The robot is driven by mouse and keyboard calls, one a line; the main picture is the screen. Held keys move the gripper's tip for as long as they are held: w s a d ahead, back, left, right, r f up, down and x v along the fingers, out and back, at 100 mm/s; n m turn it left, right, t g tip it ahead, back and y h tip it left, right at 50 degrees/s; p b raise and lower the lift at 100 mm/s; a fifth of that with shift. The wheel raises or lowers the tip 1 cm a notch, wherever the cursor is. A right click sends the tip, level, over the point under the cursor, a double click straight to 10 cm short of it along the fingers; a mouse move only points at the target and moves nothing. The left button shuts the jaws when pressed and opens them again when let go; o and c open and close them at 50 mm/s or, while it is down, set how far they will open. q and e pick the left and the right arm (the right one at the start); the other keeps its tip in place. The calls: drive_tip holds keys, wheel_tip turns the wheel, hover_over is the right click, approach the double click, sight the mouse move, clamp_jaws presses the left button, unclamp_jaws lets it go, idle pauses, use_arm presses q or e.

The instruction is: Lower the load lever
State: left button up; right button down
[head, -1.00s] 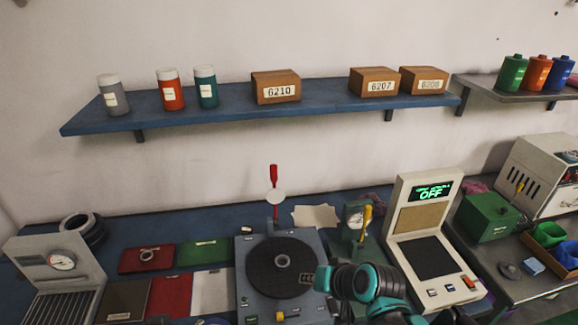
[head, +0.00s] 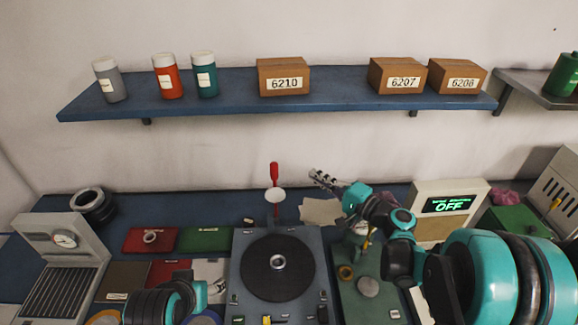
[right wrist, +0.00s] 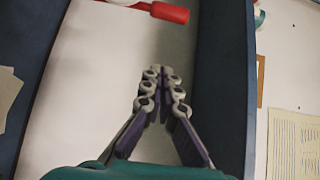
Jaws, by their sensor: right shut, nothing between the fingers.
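The load lever's red handle (head: 274,174) points straight up behind a white disc (head: 275,195), at the back of the blue-grey turntable device (head: 240,300). In the right wrist view the red handle (right wrist: 170,13) lies ahead of the fingers, at the top edge. My right gripper (head: 314,173) is raised to the right of the handle in the picture, with a gap between them. Its fingers (right wrist: 164,72) are shut with nothing in them. My left arm (head: 160,303) comes in at the bottom left; its fingers cannot be made out.
A blue shelf (head: 230,92) with jars and boxes, including the 6210 box (head: 284,79), runs above the handle. A green press (head: 345,298) stands right of the turntable, partly behind my right arm.

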drive_tip(key=shift+s+a, duration=0.1)
drive_tip(key=w+a+b, duration=0.2)
drive_tip(key=w+a, duration=0.1)
drive_tip(key=a, duration=0.5)
drive_tip(key=shift+w+a, duration=0.35)
drive_tip(key=shift+w, duration=0.05)
drive_tip(key=shift+s, duration=0.1)
idle(0.3)
